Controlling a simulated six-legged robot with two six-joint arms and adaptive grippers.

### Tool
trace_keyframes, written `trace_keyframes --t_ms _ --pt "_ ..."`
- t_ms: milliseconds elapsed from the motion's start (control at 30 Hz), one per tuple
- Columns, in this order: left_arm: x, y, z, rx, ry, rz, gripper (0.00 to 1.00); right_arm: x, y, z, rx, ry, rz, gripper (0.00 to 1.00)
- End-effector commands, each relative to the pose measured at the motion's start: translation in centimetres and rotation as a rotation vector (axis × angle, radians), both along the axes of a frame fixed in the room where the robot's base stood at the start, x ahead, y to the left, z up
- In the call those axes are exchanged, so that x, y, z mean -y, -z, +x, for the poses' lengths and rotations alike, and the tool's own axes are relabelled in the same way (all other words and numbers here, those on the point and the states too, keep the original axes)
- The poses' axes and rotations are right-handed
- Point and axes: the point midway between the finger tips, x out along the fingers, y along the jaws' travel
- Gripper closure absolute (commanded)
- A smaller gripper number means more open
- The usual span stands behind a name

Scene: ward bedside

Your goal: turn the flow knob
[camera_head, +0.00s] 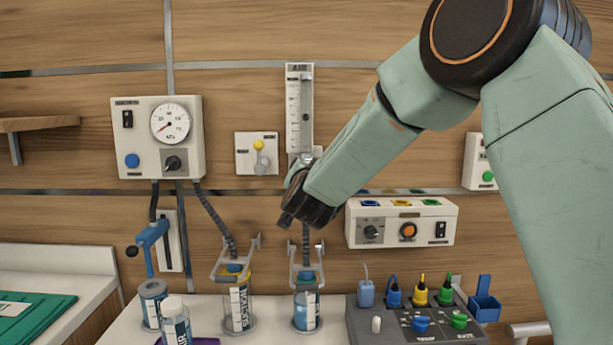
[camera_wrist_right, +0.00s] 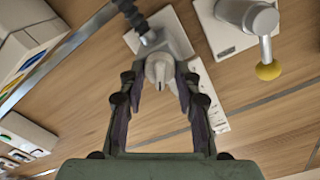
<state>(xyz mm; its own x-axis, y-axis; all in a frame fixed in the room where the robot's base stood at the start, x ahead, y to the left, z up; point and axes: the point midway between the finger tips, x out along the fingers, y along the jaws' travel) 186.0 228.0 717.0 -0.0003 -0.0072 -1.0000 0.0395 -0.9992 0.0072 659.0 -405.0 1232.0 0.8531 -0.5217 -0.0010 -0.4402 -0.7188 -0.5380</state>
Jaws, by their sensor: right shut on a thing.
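The flowmeter (camera_head: 300,120), a tall clear tube on a white plate marked AIR, is on the wall in the head view. Its pale flow knob (camera_wrist_right: 158,70) is between the fingertips of my right gripper (camera_wrist_right: 157,82) in the right wrist view. The dark fingers are shut on the knob from both sides. In the head view my right gripper (camera_head: 306,202) is at the foot of the flowmeter and hides the knob. My left gripper is not in view.
Left of the flowmeter is a wall plate with a yellow ball lever (camera_head: 259,145). A gauge box (camera_head: 155,165) is farther left. A white panel (camera_head: 400,225) with coloured buttons is close on the right. Jars (camera_head: 238,310) and a grey console (camera_head: 400,325) stand below.

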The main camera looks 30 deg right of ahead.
Motion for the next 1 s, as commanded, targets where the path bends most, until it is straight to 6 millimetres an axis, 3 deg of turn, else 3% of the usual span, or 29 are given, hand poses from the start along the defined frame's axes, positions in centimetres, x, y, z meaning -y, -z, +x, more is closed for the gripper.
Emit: trace_keyframes --t_ms 333,367,600,1000 --pt "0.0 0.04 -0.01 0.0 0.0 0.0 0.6 0.08 -0.29 -0.02 0.015 0.002 0.014 0.99" --pt "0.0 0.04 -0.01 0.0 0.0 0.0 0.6 0.08 -0.29 -0.02 0.015 0.002 0.014 0.66" --pt "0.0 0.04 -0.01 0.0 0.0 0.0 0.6 0.05 -0.17 -0.01 0.012 0.002 0.014 0.45" --pt "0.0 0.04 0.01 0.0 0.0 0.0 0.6 -0.38 -0.15 -0.58 0.01 0.0 0.014 0.45"
